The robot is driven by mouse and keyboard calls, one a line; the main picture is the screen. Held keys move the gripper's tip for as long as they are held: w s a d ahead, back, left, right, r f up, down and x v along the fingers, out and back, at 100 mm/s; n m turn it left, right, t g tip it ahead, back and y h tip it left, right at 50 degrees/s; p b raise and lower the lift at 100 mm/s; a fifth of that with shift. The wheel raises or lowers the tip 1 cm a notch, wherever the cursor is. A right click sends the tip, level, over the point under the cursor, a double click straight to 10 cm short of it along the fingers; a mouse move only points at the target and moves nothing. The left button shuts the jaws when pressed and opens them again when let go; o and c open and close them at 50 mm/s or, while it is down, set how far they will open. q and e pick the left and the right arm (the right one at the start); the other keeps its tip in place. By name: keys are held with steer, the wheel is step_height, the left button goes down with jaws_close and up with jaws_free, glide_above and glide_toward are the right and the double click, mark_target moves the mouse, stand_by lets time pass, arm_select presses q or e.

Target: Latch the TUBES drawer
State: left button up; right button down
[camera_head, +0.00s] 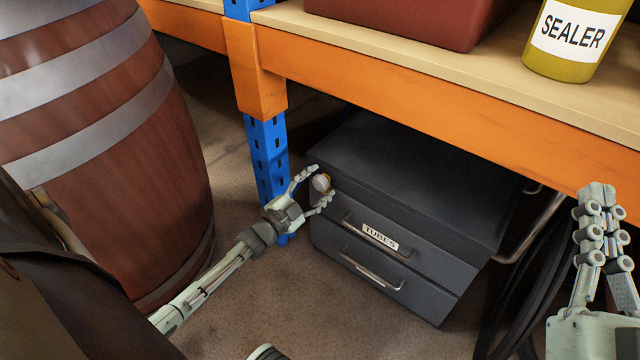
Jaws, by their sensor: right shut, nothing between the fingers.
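The dark grey cabinet (410,175) stands on the floor under the orange shelf beam. The TUBES drawer (437,254) is its upper drawer, with a white TUBES label (380,236) and a bar handle. It looks shut or nearly so; I cannot tell exactly. A pale round knob (320,182) with a yellow edge sits at the cabinet's upper left front corner. My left gripper (322,184) is open, its fingers spread on either side of the knob; contact is unclear. My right gripper (597,190) is shut and empty, pointing up at the right edge, away from the cabinet.
A second drawer with a handle (373,270) is below. A blue post (268,165) stands just left of the cabinet, and a wooden barrel (110,130) further left. The orange beam (420,105) runs overhead. Dark hoses (518,285) hang at right.

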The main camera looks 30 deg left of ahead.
arm_select(q)
steer(key=shift+d+r, duration=0.1)
steer(key=s+a, duration=0.1)
steer(key=s, duration=1.1)
stand_by(0.4)
